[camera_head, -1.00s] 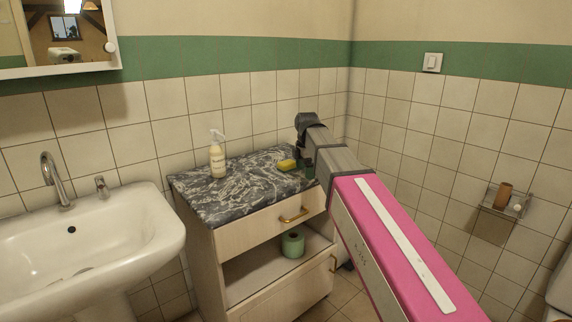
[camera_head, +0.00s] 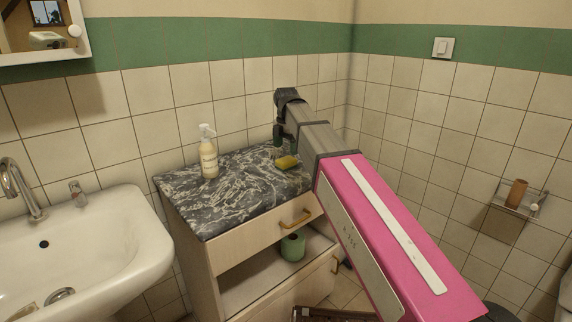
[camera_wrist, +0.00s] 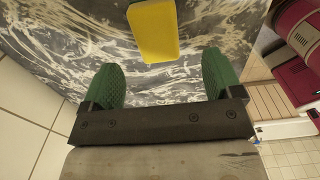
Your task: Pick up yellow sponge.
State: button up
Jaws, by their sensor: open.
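The yellow sponge (camera_head: 287,162) lies on the dark marbled top of a small cabinet, near its right end. In the wrist view the sponge (camera_wrist: 153,31) is ahead of my fingers, roughly centred between them and not touching them. My gripper (camera_head: 279,134) is above the marbled top, just behind and left of the sponge in the head view. In the wrist view my gripper (camera_wrist: 160,75) shows two green fingers spread wide apart with nothing between them.
A white sink (camera_head: 90,245) is at left. Tiled walls meet behind the cabinet. A green roll (camera_head: 293,246) sits on the open shelf below the drawer.

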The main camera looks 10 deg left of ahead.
aim_at(286, 159)
jog(key=shift+w+f, duration=0.15)
jog(key=shift+f, duration=1.4)
jog(key=shift+w+f, duration=0.1)
jog(key=shift+f, duration=1.45)
jog(key=c, duration=1)
